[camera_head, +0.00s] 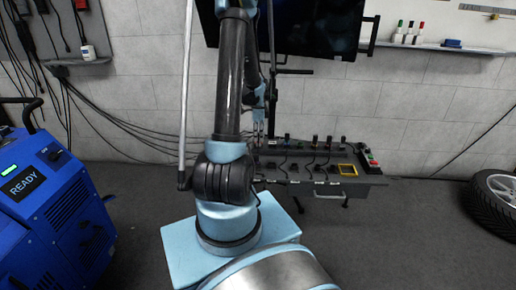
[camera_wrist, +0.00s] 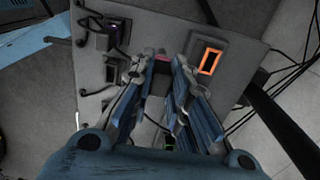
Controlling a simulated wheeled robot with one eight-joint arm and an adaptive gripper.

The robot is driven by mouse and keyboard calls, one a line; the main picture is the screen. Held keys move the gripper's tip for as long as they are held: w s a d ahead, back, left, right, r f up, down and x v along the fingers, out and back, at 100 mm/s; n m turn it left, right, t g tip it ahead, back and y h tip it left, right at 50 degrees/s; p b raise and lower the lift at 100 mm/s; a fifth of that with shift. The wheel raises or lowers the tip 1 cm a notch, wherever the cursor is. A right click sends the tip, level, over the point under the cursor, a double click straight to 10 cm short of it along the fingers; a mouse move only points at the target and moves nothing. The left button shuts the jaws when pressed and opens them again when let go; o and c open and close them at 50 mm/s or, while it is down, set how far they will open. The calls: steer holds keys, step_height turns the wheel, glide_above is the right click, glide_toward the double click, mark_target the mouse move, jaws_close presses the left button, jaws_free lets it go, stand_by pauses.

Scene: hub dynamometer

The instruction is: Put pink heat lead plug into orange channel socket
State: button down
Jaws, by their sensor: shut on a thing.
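My gripper (camera_wrist: 163,63) points down at the grey panel in the wrist view. Its two fingers are closed around a small pink piece (camera_wrist: 161,53), which looks like the pink heat lead plug; the fingers hide most of it. An orange rectangular frame (camera_wrist: 201,68) with a dark inside, which looks like the orange channel socket, lies to the right of the fingertips. The plug is apart from this frame. In the head view my gripper (camera_head: 258,119) hangs over the left part of the panel, small and partly hidden by my arm.
The grey console (camera_head: 300,181) carries several plugs and leads, and a yellow square frame (camera_head: 347,170) at its right. A dark block with a lead (camera_wrist: 103,42) stands left of my fingers. A blue machine (camera_head: 65,205) stands left, a tyre (camera_head: 495,205) right.

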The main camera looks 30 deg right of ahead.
steer(key=shift+w+a, duration=0.1)
steer(key=shift+a, duration=0.1)
steer(key=shift+w+d, duration=0.1)
steer(key=shift+w, duration=0.05)
steer(key=w+d, duration=0.4)
steer(key=w, duration=0.2)
steer(key=shift+w, duration=0.15)
stand_by(1.2)
steer(key=shift+f, duration=0.1)
steer(key=shift+f, duration=0.35)
steer(key=shift+f, duration=1.45)
stand_by(0.6)
steer(key=c, duration=1.5)
jaws_free()
steer(key=shift+o, duration=0.2)
